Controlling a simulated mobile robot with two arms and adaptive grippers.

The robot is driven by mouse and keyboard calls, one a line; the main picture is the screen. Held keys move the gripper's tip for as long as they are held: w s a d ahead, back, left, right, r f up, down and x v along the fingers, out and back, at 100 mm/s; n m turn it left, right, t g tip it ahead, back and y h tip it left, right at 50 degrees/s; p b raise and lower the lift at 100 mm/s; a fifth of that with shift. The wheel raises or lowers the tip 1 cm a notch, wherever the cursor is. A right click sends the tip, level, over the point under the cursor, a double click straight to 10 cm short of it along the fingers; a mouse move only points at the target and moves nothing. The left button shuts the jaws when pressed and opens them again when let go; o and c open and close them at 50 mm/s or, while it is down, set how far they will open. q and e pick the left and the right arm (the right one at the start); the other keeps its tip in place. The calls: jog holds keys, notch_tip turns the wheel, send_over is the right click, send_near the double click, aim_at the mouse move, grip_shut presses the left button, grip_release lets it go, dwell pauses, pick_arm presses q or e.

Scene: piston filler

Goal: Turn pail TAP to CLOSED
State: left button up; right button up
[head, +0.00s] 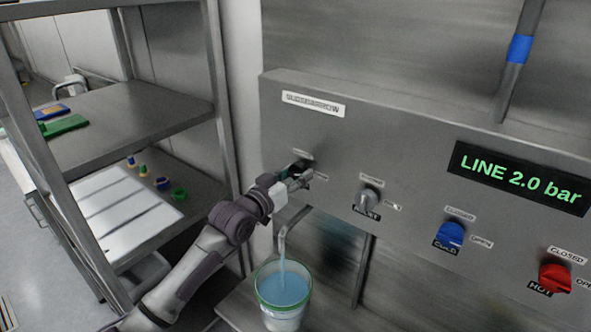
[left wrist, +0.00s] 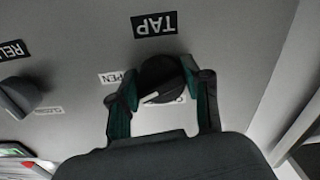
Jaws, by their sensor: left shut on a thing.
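The TAP knob (left wrist: 160,74) is a dark round knob with a white pointer line, under a black TAP label (left wrist: 154,24) that appears upside down in the left wrist view. My left gripper (left wrist: 163,92) has its fingers on either side of the knob and is shut on it. In the head view the gripper (head: 297,174) hides most of the knob. An OPEN label (left wrist: 118,77) is partly covered beside the knob, and another label below it is mostly hidden. Water runs from the bent spout (head: 283,236) into the white pail (head: 284,318) with a green rim. My right gripper is out of view.
The grey panel (head: 420,165) also carries a grey knob (head: 370,198), a blue COLD knob (head: 451,234) and a red HOT knob (head: 555,278). A display (head: 520,178) reads LINE 2.0 bar. A metal shelf rack (head: 130,115) stands close on the left.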

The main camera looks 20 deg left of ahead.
pick_arm(q)
jog(key=n+p, duration=0.2)
jog(key=n, duration=0.4)
jog(key=shift+d+r+n+p, duration=0.1)
jog(key=shift+n+p, duration=0.2)
jog(key=shift+p, duration=0.1)
jog(key=n+p, duration=0.1)
jog(key=n, duration=0.2)
jog(key=shift+n+p, duration=0.65)
jog(key=shift+n, duration=0.95)
jog(key=o, duration=1.2)
jog(key=shift+c, duration=0.2)
jog(key=v, duration=1.2)
